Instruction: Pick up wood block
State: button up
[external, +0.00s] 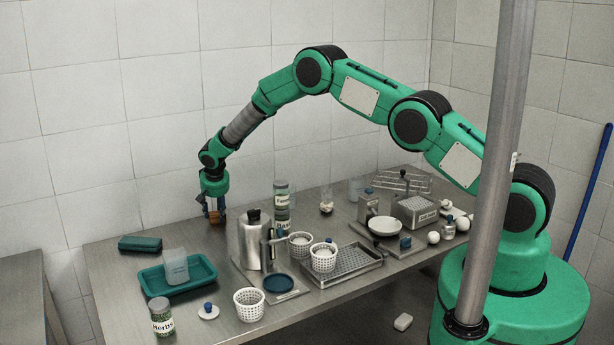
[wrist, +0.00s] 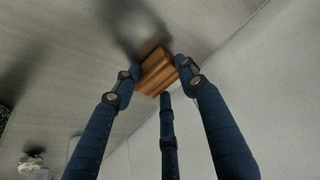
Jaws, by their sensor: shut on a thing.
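The wood block (wrist: 157,72) is brown with a grooved, stepped surface and shows in the wrist view between the tips of my gripper (wrist: 160,78). Its dark blue fingers close around it from several sides. In the external view, my gripper (external: 214,214) points down near the back left edge of the steel table. A shadow lies beside the block on the table in the wrist view. I cannot tell whether the block touches the table.
A teal tray (external: 205,269) with a pale container and a teal box (external: 140,243) lie left. White perforated baskets (external: 249,306) stand further front. The wall is close behind.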

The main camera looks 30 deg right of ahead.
aim_at(215, 212)
jog(key=shift+r, duration=0.65)
notch_tip(215, 212, up, 2)
jog(key=shift+w+r, duration=0.1)
jog(key=s+d, duration=0.1)
jog(key=s, duration=0.4)
jog(key=s+d+r+b, duration=0.1)
jog(key=s+d, duration=0.1)
jog(key=s, duration=0.3)
jog(key=s+d, duration=0.2)
jog(key=s, duration=0.3)
jog(key=shift+s+r+b, duration=0.1)
jog(key=shift+r+b, duration=0.05)
jog(key=shift+b, duration=0.15)
